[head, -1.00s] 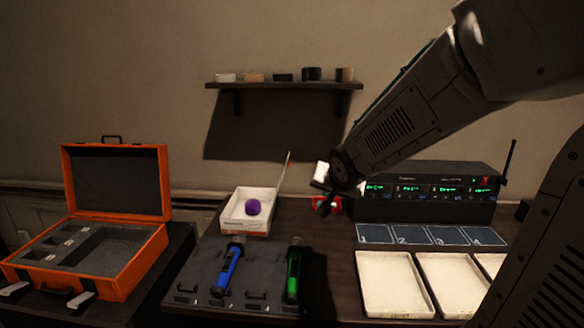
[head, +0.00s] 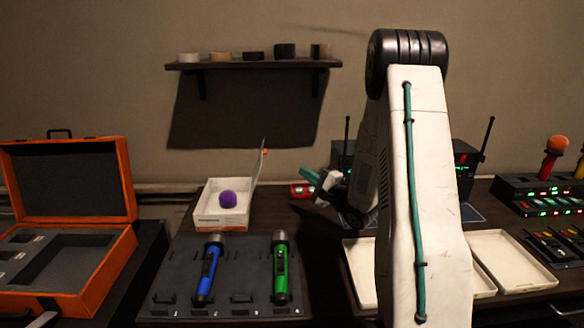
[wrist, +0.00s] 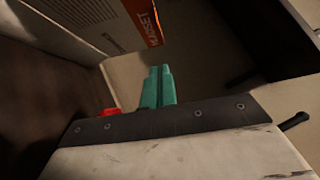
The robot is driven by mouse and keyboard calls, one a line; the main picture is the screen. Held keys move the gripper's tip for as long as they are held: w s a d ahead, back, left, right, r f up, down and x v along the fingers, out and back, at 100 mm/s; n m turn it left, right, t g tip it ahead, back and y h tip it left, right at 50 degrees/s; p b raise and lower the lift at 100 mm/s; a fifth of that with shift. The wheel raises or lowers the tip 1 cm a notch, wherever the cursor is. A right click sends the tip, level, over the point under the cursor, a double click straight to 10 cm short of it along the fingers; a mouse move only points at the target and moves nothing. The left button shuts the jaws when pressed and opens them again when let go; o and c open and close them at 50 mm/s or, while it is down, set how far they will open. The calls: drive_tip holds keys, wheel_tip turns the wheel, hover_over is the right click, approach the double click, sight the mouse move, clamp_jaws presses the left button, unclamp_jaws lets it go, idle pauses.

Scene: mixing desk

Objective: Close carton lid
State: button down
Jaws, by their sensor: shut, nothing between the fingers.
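The white carton (head: 207,213) stands open on the desk behind the microphone tray, with a purple foam ball (head: 228,199) inside. Its lid (head: 259,165) stands up, nearly upright, along the carton's right side. My gripper (head: 309,173) is to the right of the lid, its teal fingers shut and empty, pointing left towards it. A gap shows between fingertips and lid in the head view. In the wrist view the closed fingers (wrist: 158,86) point towards a pale panel with an orange label (wrist: 145,20), apparently the carton lid.
A red item (head: 301,190) lies on the desk just below my gripper. Blue (head: 208,270) and green (head: 281,268) microphones lie in the dark tray in front. An open orange case (head: 70,240) is at the left. My arm hides part of the receiver rack and pale trays.

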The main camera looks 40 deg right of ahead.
drive_tip(key=w+a+r, duration=0.3)
drive_tip(key=w+a, duration=0.1)
drive_tip(key=w, duration=0.6)
drive_tip(key=shift+w+a+r, duration=0.15)
drive_tip(key=shift+w+a, duration=0.1)
drive_tip(key=shift+a, duration=0.05)
